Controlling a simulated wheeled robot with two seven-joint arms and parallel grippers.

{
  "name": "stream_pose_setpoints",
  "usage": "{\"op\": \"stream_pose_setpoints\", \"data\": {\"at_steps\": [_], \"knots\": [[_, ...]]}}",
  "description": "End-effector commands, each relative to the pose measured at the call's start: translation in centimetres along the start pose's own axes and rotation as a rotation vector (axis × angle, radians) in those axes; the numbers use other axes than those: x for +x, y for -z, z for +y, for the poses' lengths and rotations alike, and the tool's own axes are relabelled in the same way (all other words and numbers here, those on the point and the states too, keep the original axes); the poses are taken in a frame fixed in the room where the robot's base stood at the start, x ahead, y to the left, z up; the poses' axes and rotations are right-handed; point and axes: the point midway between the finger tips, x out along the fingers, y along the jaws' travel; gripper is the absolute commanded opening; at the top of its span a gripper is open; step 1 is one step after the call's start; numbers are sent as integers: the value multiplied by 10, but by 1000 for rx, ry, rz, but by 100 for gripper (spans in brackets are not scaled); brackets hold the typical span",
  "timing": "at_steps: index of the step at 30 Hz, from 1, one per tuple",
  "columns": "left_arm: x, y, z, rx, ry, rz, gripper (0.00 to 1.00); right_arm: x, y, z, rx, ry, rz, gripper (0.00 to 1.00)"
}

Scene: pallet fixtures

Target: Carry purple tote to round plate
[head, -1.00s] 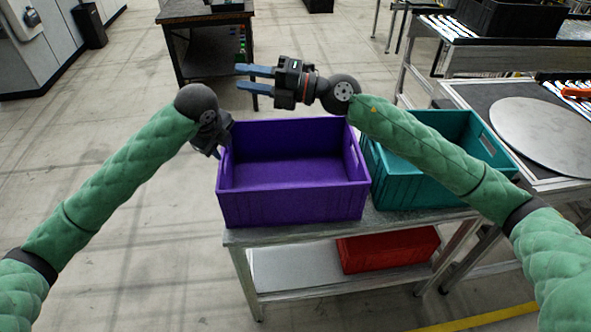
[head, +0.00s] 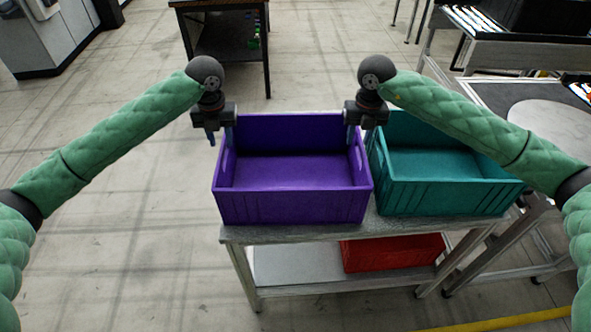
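The purple tote (head: 292,205) stands upright and empty on a small metal table. My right gripper (head: 361,137) points down at the tote's right wall. The round plate (head: 548,122), a flat grey disc, lies on a table at the right, cut by the picture edge and partly hidden by my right arm.
A teal tote (head: 440,196) stands close to the right of the purple one on the same table (head: 300,232). A red tote (head: 392,254) lies on the shelf below. A dark workbench (head: 222,40) stands behind. The floor at left is clear.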

Motion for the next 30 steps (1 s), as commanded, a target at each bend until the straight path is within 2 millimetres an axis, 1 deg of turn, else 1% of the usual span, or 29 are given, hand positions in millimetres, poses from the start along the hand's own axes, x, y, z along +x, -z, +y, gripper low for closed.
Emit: {"op": "stream_pose_setpoints", "data": {"at_steps": [2,5,17,23,30], "knots": [[0,0,2,17,-2,7,33,0,0,-8,14,36,5,33],[0,0,2,29,-2,12,33,0,0,-13,23,56,7,33],[3,0,2,29,-2,13,33,3,0,-13,22,57,8,33],[17,1,2,29,-2,16,33,17,0,-14,22,57,10,33],[49,2,2,28,-2,16,33,48,0,-16,23,56,10,33]]}}
